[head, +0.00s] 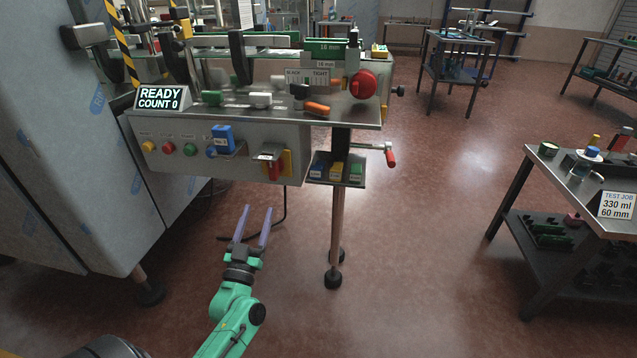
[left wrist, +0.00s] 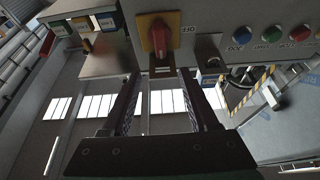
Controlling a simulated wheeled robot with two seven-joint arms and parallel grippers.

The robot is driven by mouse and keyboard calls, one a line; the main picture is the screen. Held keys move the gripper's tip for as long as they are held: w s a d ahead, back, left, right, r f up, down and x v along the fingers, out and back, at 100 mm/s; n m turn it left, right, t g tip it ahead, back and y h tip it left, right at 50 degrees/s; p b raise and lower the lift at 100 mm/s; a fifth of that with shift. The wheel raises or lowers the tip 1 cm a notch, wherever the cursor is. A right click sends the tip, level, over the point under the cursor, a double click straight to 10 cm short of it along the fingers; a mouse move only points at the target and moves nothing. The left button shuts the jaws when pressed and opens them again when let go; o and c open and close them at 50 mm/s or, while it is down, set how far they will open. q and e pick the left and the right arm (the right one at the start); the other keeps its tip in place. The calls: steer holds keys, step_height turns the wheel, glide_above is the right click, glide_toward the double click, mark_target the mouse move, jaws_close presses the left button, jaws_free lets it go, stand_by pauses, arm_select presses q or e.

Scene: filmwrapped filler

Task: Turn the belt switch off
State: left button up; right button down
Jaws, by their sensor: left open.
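The belt switch appears to be the red handle on a yellow plate (head: 287,163) at the right end of the grey control panel (head: 223,168). In the left wrist view the red handle (left wrist: 159,38) stands out near the top centre, with OFF printed upside down beside its plate. Which setting it is on I cannot tell for sure. My left gripper (head: 257,209) is open and empty, below and apart from the switch in the head view. In the left wrist view its two fingers (left wrist: 157,75) point toward the switch with a gap between them. My right gripper is out of view.
A tray of coloured blocks (head: 337,170) and a red-handled crank (head: 391,158) are to the right. A display (head: 160,97) reads READY COUNT 0.

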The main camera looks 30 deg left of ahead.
mark_target(271, 167)
arm_select(q)
steer(key=x, duration=1.5)
steer(key=shift+s+a+r, duration=0.1)
steer(key=shift+s, duration=0.05)
jaws_close()
